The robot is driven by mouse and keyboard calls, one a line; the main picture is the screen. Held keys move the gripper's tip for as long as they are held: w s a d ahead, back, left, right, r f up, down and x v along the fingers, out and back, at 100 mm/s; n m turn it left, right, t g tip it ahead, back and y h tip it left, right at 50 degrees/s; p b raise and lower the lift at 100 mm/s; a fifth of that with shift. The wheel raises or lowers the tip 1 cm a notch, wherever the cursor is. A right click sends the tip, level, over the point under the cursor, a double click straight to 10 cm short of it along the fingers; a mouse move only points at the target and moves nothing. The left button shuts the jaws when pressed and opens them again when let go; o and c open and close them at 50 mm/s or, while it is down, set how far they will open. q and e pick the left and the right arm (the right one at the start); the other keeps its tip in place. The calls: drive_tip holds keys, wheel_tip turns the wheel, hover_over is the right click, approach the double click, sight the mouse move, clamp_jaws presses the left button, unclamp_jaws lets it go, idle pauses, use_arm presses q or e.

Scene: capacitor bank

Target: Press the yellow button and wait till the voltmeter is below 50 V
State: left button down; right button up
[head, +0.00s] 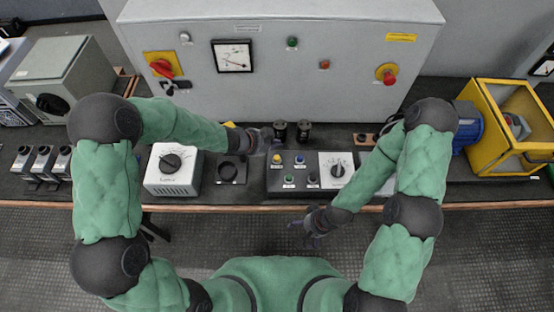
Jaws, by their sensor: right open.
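The yellow button (277,158) is on the dark control panel (275,178) on the bench. My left gripper (273,142) is right behind the button, close to it and to the panel's back-left edge. I cannot tell whether it touches the button, or whether its fingers are open or shut. The voltmeter (233,56) is a square dial on the front of the grey cabinet. Its needle is visible, but the scale is too small to read. My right gripper (310,234) is open and empty, in front of the bench edge and above the floor.
The panel also has a blue button (299,158), green and black buttons and a rotary knob (338,169). Two black posts (303,130) stand behind it. A white dial box (172,168) is to the left. A yellow frame (490,130) stands at the right.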

sight(276, 159)
use_arm(q)
wheel_tip(276, 159, down, 6)
drive_tip(key=b, duration=0.4)
drive_tip(key=shift+r+b, duration=0.1)
drive_tip(key=shift+b, duration=0.3)
idle(1.0)
drive_tip(key=shift+f, duration=0.4)
